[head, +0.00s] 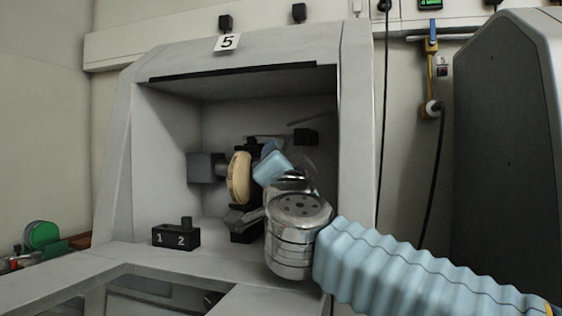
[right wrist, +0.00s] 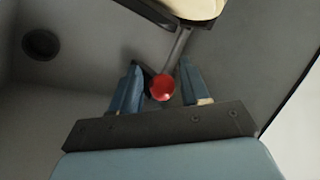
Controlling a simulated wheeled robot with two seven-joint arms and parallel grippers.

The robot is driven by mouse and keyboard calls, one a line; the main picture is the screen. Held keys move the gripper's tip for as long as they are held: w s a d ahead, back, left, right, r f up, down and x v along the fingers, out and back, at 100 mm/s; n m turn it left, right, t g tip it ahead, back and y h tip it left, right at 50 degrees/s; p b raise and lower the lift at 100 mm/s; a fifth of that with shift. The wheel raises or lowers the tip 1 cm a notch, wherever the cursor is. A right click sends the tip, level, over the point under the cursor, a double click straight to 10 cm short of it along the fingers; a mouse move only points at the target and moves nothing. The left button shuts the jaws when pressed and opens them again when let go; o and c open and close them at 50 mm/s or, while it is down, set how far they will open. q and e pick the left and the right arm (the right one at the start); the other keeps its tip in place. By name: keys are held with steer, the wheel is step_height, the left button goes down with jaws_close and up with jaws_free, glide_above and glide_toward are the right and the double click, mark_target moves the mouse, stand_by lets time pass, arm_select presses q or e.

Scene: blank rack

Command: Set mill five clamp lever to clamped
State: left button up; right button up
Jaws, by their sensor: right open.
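Mill five (head: 118,180) is a grey cabinet with an open front, marked by a "5" plate (head: 228,42). Inside it a cream disc (head: 239,178) stands upright in a dark holder; its edge also shows at the top of the right wrist view (right wrist: 190,8). The clamp lever is a thin grey rod (right wrist: 179,48) with a red ball knob (right wrist: 162,88). My right gripper (right wrist: 158,70) is open, with the knob between its two blue fingers. I cannot tell whether they touch it. In the head view my right wrist hides the lever. My left gripper is out of view.
A black block marked "1 2" (head: 176,237) sits on the mill floor, left of my right arm. The mill's right wall (head: 355,130) stands close to my arm. A dark grey machine (head: 510,130) stands at the right. Green and red items (head: 42,236) lie far left.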

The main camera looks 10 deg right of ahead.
steer(key=s+f, duration=0.1)
steer(key=s, duration=1.4)
steer(key=shift+a, duration=0.1)
